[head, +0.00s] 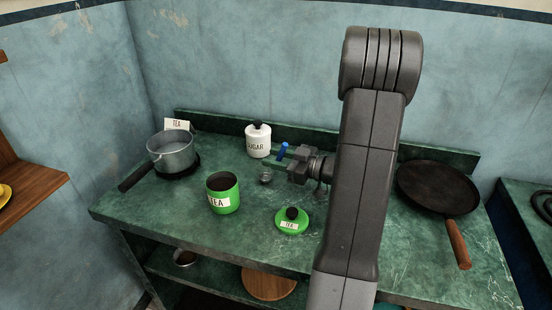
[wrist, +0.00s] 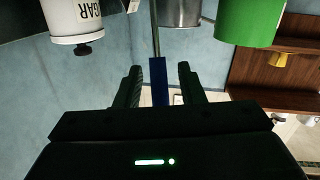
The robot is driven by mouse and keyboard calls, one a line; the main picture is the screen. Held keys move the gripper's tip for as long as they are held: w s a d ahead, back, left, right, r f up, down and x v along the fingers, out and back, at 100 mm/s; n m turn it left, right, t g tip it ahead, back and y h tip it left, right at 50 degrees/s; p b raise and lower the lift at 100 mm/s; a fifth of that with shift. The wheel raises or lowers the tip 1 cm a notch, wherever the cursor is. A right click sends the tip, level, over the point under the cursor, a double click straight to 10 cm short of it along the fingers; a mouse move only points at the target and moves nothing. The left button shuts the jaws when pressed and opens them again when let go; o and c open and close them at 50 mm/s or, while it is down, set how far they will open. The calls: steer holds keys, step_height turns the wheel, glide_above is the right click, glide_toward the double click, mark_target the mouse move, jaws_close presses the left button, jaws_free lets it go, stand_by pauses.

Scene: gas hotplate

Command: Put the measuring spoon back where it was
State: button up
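The measuring spoon shows as a blue handle (head: 282,151) at the tips of my gripper (head: 292,165) in the head view. In the wrist view, the blue handle (wrist: 158,82) is between the two fingers of my gripper (wrist: 160,78), with a gap visible on each side, so the fingers are open around it. A thin metal stem runs from the handle out of the wrist picture's top edge. A small shiny round piece (head: 265,177) is below and left of the handle; I cannot tell whether it is the spoon's bowl or a separate cup.
The open green tea tin (head: 222,194) is front left, its lid (head: 292,221) on the counter (head: 250,234). A white sugar jar (head: 258,141) stands behind. A pot (head: 172,152) and a tea card (head: 177,124) are at back left, a frying pan (head: 436,186) at right.

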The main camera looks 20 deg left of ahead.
steer(key=shift+r, duration=0.15)
steer(key=shift+d, duration=0.2)
steer(key=s+d, duration=0.1)
steer(key=d, duration=1)
steer(key=shift+d+r, duration=0.3)
steer(key=shift+r, duration=0.05)
